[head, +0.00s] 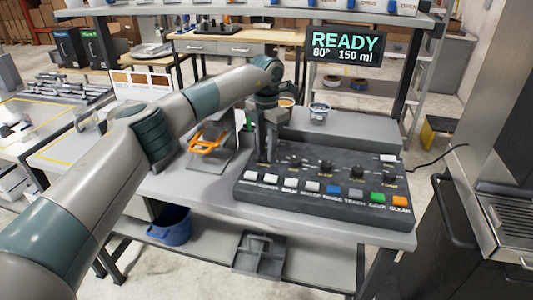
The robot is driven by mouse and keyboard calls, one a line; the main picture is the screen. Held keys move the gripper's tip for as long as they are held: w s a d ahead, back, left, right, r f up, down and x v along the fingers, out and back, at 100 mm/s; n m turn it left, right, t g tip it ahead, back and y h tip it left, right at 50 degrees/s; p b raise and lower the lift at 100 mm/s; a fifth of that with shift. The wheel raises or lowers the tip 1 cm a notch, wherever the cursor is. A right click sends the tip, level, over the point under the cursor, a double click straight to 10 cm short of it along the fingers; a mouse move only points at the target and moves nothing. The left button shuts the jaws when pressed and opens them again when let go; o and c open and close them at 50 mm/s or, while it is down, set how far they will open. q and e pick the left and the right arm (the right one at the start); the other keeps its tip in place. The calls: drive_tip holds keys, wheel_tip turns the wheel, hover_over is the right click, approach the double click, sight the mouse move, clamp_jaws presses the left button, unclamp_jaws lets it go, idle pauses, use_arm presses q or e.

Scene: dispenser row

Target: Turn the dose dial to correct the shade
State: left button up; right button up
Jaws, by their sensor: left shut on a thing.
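The dark control panel (325,207) lies on the bench with a row of black dials, such as this one (326,167), behind a row of buttons. The dial labels are too small to read. My left gripper (267,158) points down at the panel's left end and is shut on a dial there, which its fingers mostly hide. A display (345,48) above reads READY, 80° and 150 ml. A card with brown shade swatches (142,79) stands at the back left. My right gripper is out of view.
A small pot (319,112) stands on the grey ledge (350,133) behind the panel. An orange-handled item (207,140) lies left of the panel. A blue bucket (171,225) and a grey caddy (260,255) are on the lower shelf. A dark cabinet stands at right.

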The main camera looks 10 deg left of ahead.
sight(266, 153)
use_arm(q)
drive_tip(key=shift+m, duration=1)
drive_tip(key=shift+m+b, duration=0.35)
drive_tip(key=shift+m, duration=0.05)
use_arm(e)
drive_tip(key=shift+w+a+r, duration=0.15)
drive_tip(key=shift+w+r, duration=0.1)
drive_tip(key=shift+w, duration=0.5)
use_arm(q)
drive_tip(key=o, duration=1.1)
drive_tip(key=shift+c, duration=0.2)
drive_tip(key=shift+r, duration=0.1)
drive_tip(key=shift+r, duration=0.6)
wheel_tip(266, 153, up, 16)
drive_tip(key=b, duration=0.2)
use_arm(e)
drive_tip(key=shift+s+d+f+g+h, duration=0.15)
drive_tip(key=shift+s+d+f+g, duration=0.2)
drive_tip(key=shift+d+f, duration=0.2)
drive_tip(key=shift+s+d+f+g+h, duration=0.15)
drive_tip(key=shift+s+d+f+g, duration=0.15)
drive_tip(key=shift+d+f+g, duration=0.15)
